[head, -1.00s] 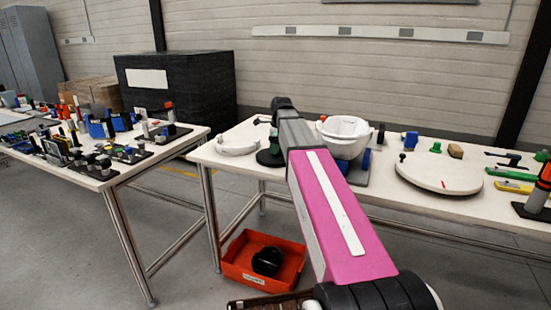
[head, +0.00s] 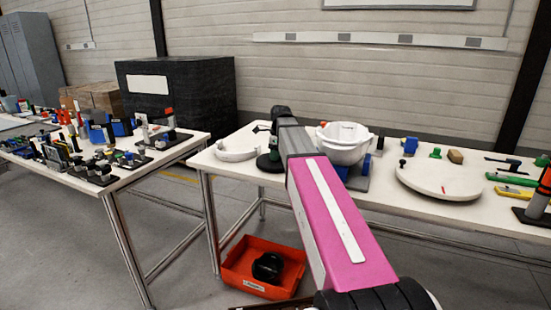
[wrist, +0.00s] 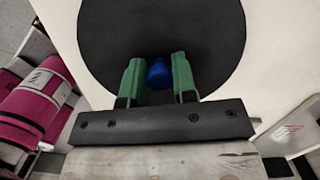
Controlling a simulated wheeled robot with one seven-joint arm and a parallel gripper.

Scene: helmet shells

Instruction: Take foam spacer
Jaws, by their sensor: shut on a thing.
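My gripper (wrist: 158,80) has two green fingers and is shut on a small blue piece (wrist: 158,72), seen between the fingertips in the wrist view. The piece looks rounded and may be the foam spacer; the fingers hide its sides. Behind it lies a black round disc (wrist: 205,30) on a pale surface. In the head view my arm hides most of the gripper, and I cannot make out the held piece. The dark round base (head: 268,162) by my arm's far end, on the right table, appears to be that disc.
On the right table (head: 400,215), a white helmet shell (head: 343,150) stands right of my arm, with a white round board (head: 440,179) farther right. A white curved part (head: 236,149) lies left. A red bin (head: 240,280) is on the floor. The left table (head: 120,176) is crowded.

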